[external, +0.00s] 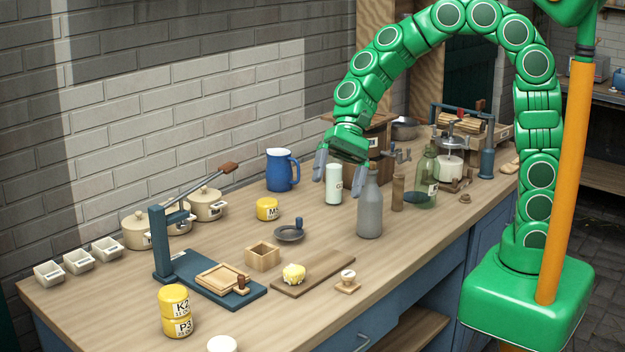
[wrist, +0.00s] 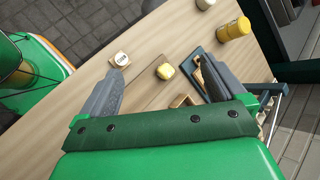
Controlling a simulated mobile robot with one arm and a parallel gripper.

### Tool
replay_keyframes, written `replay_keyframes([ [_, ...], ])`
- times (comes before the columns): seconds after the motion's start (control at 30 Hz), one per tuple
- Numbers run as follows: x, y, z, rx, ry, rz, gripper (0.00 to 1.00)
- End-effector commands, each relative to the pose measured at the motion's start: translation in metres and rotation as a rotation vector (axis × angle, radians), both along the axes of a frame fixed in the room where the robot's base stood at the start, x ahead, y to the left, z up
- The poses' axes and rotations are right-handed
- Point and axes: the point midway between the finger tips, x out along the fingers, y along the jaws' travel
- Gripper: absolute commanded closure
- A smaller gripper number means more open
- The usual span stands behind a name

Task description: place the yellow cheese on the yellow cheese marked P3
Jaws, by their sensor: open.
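The yellow cheese marked P3 (external: 177,325) stands near the front left of the counter in the external view. A yellow cheese marked K2 (external: 174,300) rests upright on top of it. The stack also shows in the wrist view (wrist: 234,29), at the upper right, clear of my fingers. Another yellow cheese (external: 267,209), its mark starting with M, stands alone towards the wall. My gripper (external: 339,180) is open and empty above the counter, well to the right of the stack. Its spread fingers also show in the wrist view (wrist: 162,68).
A blue press (external: 162,245) with a raised lever stands behind the stack. A grey bottle (external: 370,208), a white cylinder (external: 333,188) and a blue jug (external: 282,171) stand near my gripper. A white round piece (external: 222,344) lies right of the stack.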

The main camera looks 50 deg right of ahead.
Motion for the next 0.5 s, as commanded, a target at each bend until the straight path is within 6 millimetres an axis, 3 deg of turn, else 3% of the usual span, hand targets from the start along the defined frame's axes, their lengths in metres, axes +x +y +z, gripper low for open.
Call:
replay_keyframes([
  [0.5,-0.079,-0.169,-0.002,-0.262,-0.225,0.235,0.03],
])
